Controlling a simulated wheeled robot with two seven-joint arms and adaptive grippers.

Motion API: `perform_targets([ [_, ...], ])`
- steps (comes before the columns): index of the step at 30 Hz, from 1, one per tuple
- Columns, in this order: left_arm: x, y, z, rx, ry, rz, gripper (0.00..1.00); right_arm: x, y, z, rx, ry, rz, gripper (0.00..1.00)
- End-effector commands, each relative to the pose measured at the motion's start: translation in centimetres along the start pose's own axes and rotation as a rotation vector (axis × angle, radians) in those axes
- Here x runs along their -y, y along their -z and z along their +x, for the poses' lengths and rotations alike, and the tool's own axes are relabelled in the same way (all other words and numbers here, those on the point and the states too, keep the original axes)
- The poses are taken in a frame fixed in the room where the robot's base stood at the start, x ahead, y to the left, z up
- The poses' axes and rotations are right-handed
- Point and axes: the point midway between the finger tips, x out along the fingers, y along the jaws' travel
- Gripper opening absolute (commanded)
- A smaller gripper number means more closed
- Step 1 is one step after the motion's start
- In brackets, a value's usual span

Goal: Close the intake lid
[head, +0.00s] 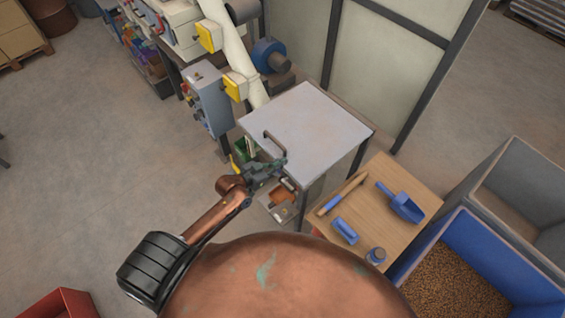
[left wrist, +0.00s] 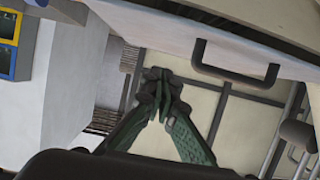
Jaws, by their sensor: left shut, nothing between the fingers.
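The intake lid (head: 310,125) is a flat grey panel on top of a dark-legged stand in the head view. It looks roughly level; I cannot tell whether it rests fully on its seat. Its dark bar handle (head: 274,143) is at the left front edge. My left gripper (head: 279,163) is just below and in front of that handle, shut and empty. In the left wrist view the green fingers (left wrist: 160,82) meet at their tips, and the handle (left wrist: 235,66) is to their upper right, apart from them on the pale panel (left wrist: 150,28). My right gripper is not in view.
A wooden side table (head: 400,178) holds a blue scoop (head: 403,204), a brush-like tool and a small jar. A blue bin of pellets (head: 455,280) and a grey bin stand to the right. A grey control box (head: 207,98) stands left of the lid. Open floor lies at left.

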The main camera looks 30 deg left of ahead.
Motion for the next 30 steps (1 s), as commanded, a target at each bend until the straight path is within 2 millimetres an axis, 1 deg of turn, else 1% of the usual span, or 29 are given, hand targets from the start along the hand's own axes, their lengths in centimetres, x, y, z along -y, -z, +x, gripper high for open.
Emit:
perform_targets([
  [1,0.0,-1.3,-1.4,0.011,0.000,-0.001,0.00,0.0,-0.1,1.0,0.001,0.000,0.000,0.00],
  [2,0.0,-1.5,-2.1,0.013,0.001,0.000,0.00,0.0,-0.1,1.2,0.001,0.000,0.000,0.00],
  [6,0.1,-1.6,-5.0,0.011,0.002,0.000,0.00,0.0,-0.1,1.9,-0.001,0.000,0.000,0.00],
  [9,0.0,-1.6,-6.7,0.011,0.000,0.000,0.00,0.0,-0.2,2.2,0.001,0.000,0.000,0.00],
  [12,0.0,-1.6,-7.8,0.010,0.001,-0.001,0.00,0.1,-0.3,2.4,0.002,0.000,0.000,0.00],
  [17,0.4,-1.9,-8.6,0.006,0.009,0.000,0.00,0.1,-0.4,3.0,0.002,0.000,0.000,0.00],
  [21,1.6,-2.4,-8.7,-0.018,0.030,0.003,0.00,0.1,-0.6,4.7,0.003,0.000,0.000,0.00],
  [23,1.7,-2.4,-8.7,-0.033,0.030,0.004,0.00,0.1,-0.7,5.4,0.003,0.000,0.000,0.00],
  [27,1.4,-2.3,-8.8,-0.060,0.010,0.002,0.00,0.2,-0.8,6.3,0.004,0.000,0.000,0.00],
  [30,1.2,-2.0,-8.6,-0.068,0.001,0.000,0.00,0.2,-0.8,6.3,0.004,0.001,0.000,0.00],
])
